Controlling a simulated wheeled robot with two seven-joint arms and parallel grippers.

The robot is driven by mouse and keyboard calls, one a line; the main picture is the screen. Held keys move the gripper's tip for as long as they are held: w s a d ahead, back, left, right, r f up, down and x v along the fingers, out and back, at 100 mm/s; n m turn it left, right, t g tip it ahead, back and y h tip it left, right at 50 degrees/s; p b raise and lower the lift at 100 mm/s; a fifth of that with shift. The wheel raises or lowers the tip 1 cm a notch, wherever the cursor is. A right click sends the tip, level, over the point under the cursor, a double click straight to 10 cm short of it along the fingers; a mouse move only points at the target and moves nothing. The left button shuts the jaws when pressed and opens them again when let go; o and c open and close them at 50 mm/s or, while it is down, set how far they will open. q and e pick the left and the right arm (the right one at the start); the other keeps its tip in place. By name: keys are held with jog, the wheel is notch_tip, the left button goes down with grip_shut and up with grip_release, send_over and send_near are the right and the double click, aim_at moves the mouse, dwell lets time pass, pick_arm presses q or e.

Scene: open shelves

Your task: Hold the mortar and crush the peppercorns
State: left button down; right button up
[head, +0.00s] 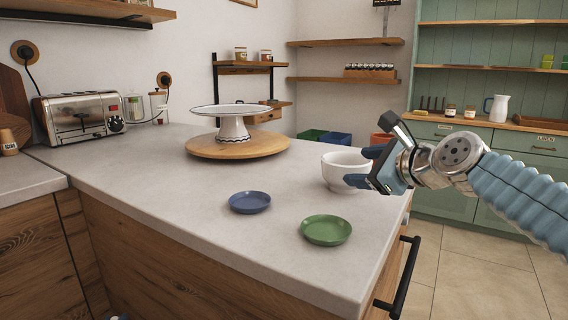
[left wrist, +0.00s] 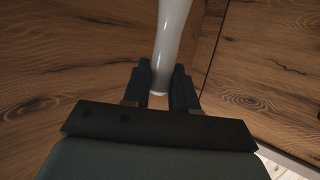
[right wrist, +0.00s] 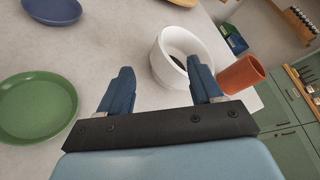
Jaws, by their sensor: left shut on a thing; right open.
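The white mortar (head: 341,168) stands upright on the counter near its right edge. In the right wrist view the mortar (right wrist: 164,62) shows a dark patch inside; single peppercorns cannot be made out. My right gripper (head: 366,166) is open at the mortar's right side, one finger toward the far side and one toward the near side. In the right wrist view one finger of this gripper (right wrist: 164,82) overlaps the mortar; I cannot tell if it touches. My left gripper (left wrist: 160,88) is shut on a pale, smooth pestle (left wrist: 170,45), in front of wooden cabinet fronts.
A blue plate (head: 249,202) and a green plate (head: 326,230) lie left of and nearer than the mortar. A cake stand (head: 232,112) stands on a round wooden board (head: 237,146) behind. A toaster (head: 80,116) is at the far left. The counter's left front is clear.

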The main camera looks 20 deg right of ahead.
aim_at(338, 167)
pick_arm(q)
jog(key=shift+r, duration=0.25)
pick_arm(e)
jog(key=x, duration=1.1)
jog(key=shift+f, duration=0.15)
grip_shut()
pick_arm(q)
jog(key=shift+s, duration=0.1)
jog(key=shift+r, duration=0.1)
pick_arm(e)
jog(key=shift+d, duration=0.1)
dwell(0.8)
pick_arm(q)
jog(key=shift+r+p, duration=0.45)
jog(key=shift+p, duration=0.25)
pick_arm(e)
jog(key=shift+w+d+m+g, duration=0.1)
jog(key=shift+d+m+g, duration=0.2)
jog(key=shift+m, duration=0.1)
pick_arm(q)
jog(key=shift+r, duration=0.15)
pick_arm(e)
jog(key=shift+w+d+r+m+y, duration=0.1)
jog(key=shift+d+r+m+y, duration=0.2)
jog(key=shift+y, duration=0.1)
jog(key=shift+w+d+m+y, duration=0.15)
jog(key=shift+d+m+y, duration=0.15)
jog(key=shift+m, duration=0.3)
